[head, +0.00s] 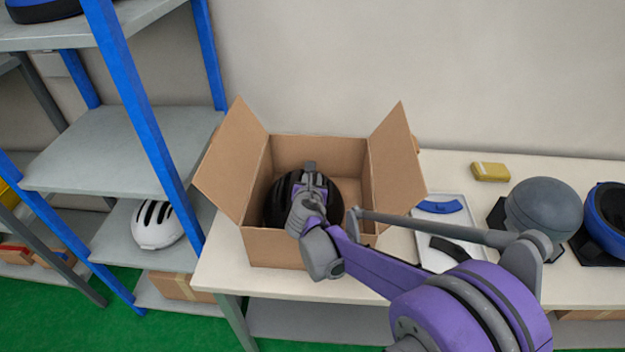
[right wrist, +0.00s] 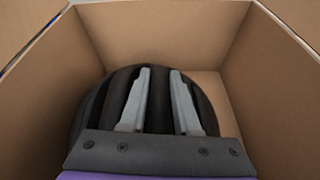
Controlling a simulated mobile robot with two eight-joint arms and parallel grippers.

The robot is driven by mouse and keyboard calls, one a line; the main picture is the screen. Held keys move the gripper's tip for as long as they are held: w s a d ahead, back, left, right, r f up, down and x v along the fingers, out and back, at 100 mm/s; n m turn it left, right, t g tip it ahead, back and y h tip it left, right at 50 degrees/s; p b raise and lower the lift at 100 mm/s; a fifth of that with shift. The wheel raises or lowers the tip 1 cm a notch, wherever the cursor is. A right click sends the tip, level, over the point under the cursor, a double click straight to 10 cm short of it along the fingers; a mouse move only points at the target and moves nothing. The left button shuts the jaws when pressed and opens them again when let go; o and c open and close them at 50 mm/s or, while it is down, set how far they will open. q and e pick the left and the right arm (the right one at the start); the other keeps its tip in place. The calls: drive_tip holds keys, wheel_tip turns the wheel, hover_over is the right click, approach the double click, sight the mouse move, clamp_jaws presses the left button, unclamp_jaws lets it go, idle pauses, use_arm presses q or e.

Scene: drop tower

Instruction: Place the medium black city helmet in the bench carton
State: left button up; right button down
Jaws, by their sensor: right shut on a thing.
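The black helmet (head: 337,195) is down inside the open bench carton (head: 278,247), toward its left side in the head view. My right gripper (head: 309,170) reaches into the carton and is shut on the helmet. In the right wrist view the two fingers of my right gripper (right wrist: 159,95) lie over the vented shell of the black helmet (right wrist: 120,90). The carton's inner walls (right wrist: 170,35) surround it, and bare carton floor shows to the right. Whether the helmet rests on the floor is hidden. My left gripper is not in view.
A tray (head: 462,261) with a blue part and a black part lies right of the carton. A yellow block (head: 490,172), a grey dome (head: 544,210) and a blue helmet (head: 607,218) are farther right. A blue-post shelf (head: 110,150) with a white helmet (head: 158,225) stands left.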

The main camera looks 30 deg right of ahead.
drive_tip(key=shift+f, duration=0.15)
drive_tip(key=c, duration=0.6)
unclamp_jaws()
drive_tip(key=shift+c, duration=0.2)
drive_tip(key=shift+s+a+r, duration=0.15)
drive_tip(key=shift+s+r, duration=0.05)
drive_tip(key=shift+r, duration=0.1)
drive_tip(key=v, duration=0.7)
drive_tip(key=shift+s, duration=0.1)
